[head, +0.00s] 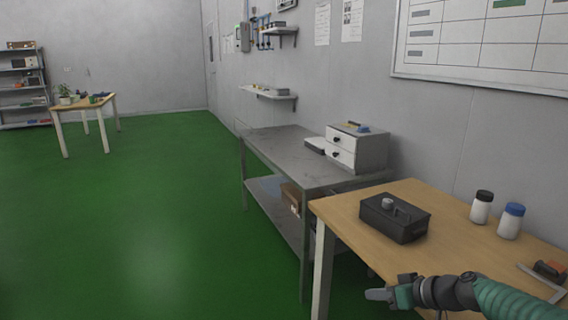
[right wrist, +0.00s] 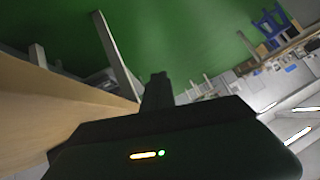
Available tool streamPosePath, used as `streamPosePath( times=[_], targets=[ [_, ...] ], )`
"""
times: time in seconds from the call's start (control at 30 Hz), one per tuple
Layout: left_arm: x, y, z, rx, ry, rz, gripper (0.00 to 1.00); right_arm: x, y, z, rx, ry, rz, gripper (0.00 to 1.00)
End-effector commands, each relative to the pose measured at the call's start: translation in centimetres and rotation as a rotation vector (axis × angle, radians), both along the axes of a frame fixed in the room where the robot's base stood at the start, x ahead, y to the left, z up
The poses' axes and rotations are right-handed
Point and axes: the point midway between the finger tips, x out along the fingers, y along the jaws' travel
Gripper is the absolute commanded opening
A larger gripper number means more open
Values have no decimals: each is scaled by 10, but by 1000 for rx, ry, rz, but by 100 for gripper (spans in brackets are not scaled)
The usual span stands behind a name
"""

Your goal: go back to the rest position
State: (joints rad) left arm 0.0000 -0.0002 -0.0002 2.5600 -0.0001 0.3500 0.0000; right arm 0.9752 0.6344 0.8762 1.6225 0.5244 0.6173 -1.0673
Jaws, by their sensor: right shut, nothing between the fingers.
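My right gripper (head: 378,296) shows at the bottom of the head view, in front of the near edge of the wooden table (head: 345,205). It is shut and empty, and points left over the green floor. In the right wrist view the dark gripper body (right wrist: 165,150) fills the lower middle, with the shut fingers (right wrist: 158,90) beyond it. The wooden table's edge (right wrist: 60,90) is close on the left there. My left gripper is not in view.
On the wooden table stand a black box (head: 395,218), a black-capped white bottle (head: 481,207) and a blue-capped one (head: 511,221). A grey metal bench (head: 285,150) with a white drawer unit (head: 341,150) stands behind. The green floor (head: 150,220) on the left is clear.

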Motion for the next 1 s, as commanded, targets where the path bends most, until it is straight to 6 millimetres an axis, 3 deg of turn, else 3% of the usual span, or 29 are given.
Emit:
streamPosePath(
  times=[0.03, 0.13, 0.2, 0.3, 0.5, 0.67, 0.7, 1.0],
  targets=[
    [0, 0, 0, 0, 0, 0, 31, -13, 18, -20, -33, 63, 11, 0],
    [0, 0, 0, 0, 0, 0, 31, -55, 45, -67, -129, 221, 1, 0],
    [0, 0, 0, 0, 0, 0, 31, -95, 56, -98, -218, 334, -35, 0],
    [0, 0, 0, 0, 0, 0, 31, -151, 54, -125, -325, 445, -118, 0],
    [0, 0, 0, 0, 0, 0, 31, -234, 41, -144, -421, 537, -277, 0],
    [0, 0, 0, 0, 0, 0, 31, -290, 35, -152, -425, 570, -381, 0],
    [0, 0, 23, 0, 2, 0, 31, -287, 34, -128, -421, 569, -388, 0],
    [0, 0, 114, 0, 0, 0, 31, -286, 33, -38, -421, 574, -388, 0]
  ],
)
